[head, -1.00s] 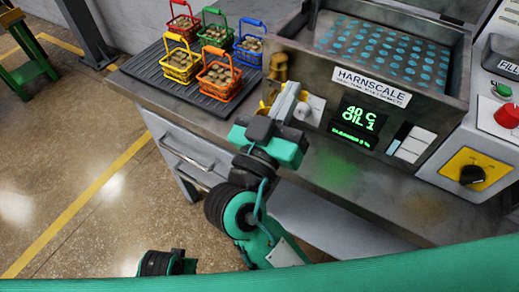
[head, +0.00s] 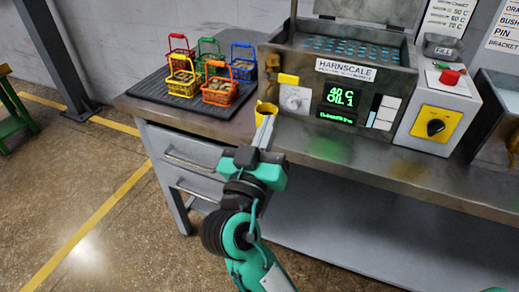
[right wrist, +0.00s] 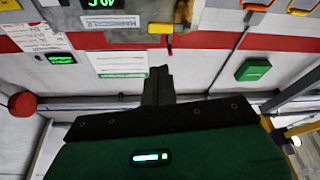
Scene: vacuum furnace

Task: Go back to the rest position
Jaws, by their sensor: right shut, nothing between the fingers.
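My right gripper (head: 264,132) is in front of the oil bath unit's lower left corner in the head view. Its grey fingers are together and empty, pointing away from me. In the right wrist view the dark fingers (right wrist: 158,85) are also closed, with nothing between them. My left gripper is not in view. A yellow part (head: 266,108) shows just beyond the right fingertips; whether they touch it I cannot tell from here.
The oil bath unit (head: 335,68), its display reading 40 C and OIL 1, stands on the bench (head: 400,172). Several coloured baskets, including an orange one (head: 219,92), stand on a black mat (head: 160,88) at left. A control box (head: 432,118) stands at right. Floor is clear at lower left.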

